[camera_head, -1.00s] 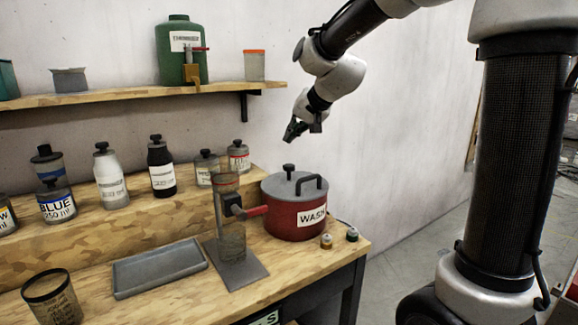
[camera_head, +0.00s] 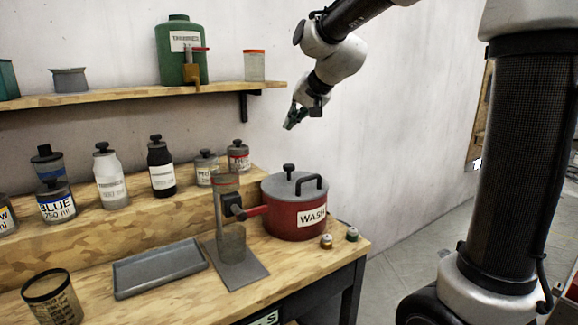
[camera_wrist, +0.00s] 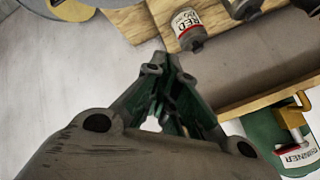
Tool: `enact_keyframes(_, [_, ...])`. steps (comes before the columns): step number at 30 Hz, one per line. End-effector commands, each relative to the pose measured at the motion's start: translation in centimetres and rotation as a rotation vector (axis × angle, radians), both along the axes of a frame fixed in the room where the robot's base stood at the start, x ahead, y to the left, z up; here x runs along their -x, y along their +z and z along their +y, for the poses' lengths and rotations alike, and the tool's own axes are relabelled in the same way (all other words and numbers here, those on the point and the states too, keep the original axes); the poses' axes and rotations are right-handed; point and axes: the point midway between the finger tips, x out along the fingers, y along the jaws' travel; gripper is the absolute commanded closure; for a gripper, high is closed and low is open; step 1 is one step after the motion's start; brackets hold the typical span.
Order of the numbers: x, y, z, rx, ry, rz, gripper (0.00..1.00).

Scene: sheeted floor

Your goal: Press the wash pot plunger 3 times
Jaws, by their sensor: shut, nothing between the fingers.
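The wash pot (camera_head: 291,225) is a red pot with a grey lid and a white WASH label, on the right end of the bench. Its plunger (camera_head: 289,171) is a dark knob standing up from the lid. My gripper (camera_head: 290,126) is in the air above the pot, well clear of the plunger. It is shut and empty.
A dispenser stand (camera_head: 230,235) with a red lever is left of the pot. Two small vials (camera_head: 327,241) sit at its right front. Bottles with pump tops (camera_head: 162,170) line the raised step. A shelf (camera_head: 120,97) holds a green thinner jug (camera_head: 182,55). A grey tray (camera_head: 160,267) lies in front.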

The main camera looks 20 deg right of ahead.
Motion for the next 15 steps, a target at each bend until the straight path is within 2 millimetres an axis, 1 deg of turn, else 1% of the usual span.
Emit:
enact_keyframes(5, [0.0, -1.4, 0.0, 0.0, 0.0, 0.004, 1.0])
enact_keyframes(15, [0.0, -6.2, 0.0, 0.0, -0.001, 0.004, 1.0])
